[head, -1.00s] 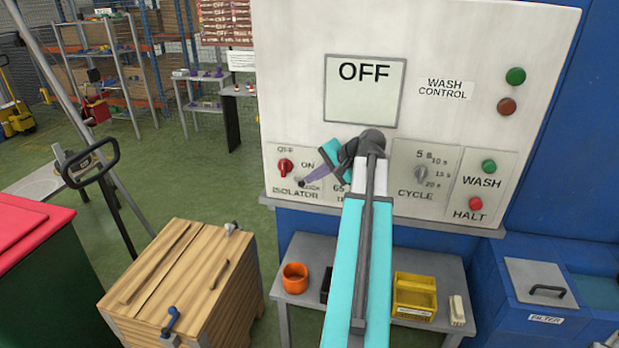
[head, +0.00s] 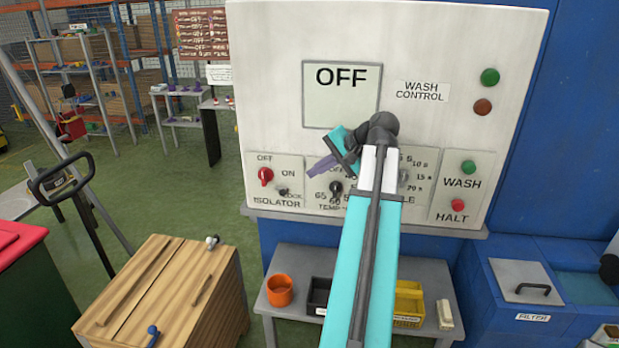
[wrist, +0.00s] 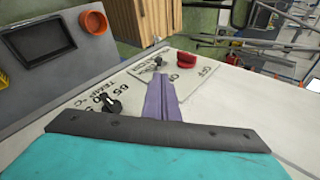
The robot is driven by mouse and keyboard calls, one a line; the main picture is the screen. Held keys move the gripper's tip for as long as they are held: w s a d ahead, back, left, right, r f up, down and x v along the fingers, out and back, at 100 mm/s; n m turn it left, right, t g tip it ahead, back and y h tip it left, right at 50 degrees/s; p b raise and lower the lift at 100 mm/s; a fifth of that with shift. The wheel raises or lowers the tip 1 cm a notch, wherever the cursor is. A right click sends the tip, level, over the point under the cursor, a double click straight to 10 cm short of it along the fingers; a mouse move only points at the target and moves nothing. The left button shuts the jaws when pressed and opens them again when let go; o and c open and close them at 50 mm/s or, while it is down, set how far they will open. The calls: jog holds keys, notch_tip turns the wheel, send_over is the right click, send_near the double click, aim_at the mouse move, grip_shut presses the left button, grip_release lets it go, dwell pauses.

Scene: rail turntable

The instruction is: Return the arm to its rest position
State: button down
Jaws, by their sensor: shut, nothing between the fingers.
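My gripper (head: 318,168) is in front of the wash control panel (head: 270,90), just right of the isolator plate. Its purple fingers (wrist: 162,98) are together with nothing between them. My arm reaches up from the bottom and hides most of the cycle plate and part of the temperature plate. The isolator's red knob (head: 265,176) and small lock knob (head: 284,192) are clear of the gripper. The black temperature knob (head: 336,188) shows just below the gripper. The panel display (head: 341,95) reads OFF. I cannot tell how far the fingertips are from the panel.
Below the panel a grey table (head: 270,308) holds an orange cup (head: 279,290), a black bin (head: 318,294) and a yellow bin (head: 410,300). A wooden crate (head: 165,290) stands at left. A blue filter unit (head: 500,290) is at right. Open floor lies at back left.

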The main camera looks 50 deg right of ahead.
jog(key=shift+s+r, duration=0.25)
jog(key=shift+w, duration=0.1)
dwell(0.4)
